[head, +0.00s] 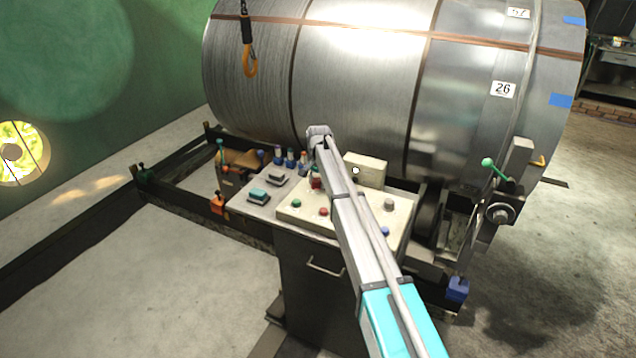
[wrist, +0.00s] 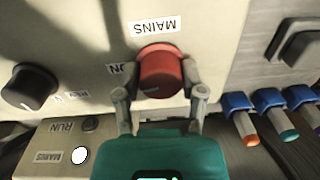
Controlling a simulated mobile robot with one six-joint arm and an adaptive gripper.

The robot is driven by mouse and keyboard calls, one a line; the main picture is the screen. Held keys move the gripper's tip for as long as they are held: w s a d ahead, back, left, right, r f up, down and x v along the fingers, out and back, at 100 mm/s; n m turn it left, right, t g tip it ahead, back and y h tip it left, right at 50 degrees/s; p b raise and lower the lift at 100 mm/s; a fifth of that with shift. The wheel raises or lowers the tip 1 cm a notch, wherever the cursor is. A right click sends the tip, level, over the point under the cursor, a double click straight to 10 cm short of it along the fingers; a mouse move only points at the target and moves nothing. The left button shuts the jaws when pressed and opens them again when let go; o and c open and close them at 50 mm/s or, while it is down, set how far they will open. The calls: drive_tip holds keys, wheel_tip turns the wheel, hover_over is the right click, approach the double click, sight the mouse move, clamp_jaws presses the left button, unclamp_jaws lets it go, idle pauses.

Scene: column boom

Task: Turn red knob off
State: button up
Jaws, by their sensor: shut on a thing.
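The red knob (wrist: 161,72) sits on a cream panel under a "MAINS" label (wrist: 156,27), which appears upside down in the wrist view. My gripper (wrist: 160,92) has one finger on each side of the knob and is shut on it. In the head view, the red knob (head: 316,182) is small and partly hidden by my arm at the control box (head: 289,212). My gripper is hard to make out there. A second label by the knob is partly covered by it and by a finger, so the knob's setting is hard to read.
A black knob (wrist: 30,86) stands left of the red one in the wrist view. Several blue-collared plugs (wrist: 270,100) lie at the right. A large steel drum (head: 360,80) rises close behind the control box. Open floor (head: 180,270) lies left of the cabinet.

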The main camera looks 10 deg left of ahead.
drive_tip(key=n, duration=0.8)
drive_tip(key=shift+n, duration=0.3)
drive_tip(key=n, duration=0.3)
drive_tip(key=shift+n, duration=0.3)
drive_tip(key=shift+n+g, duration=0.3)
drive_tip(key=shift+n, duration=1.7)
drive_tip(key=o, duration=1.1)
drive_tip(key=shift+o, duration=0.2)
drive_tip(key=shift+r, duration=0.15)
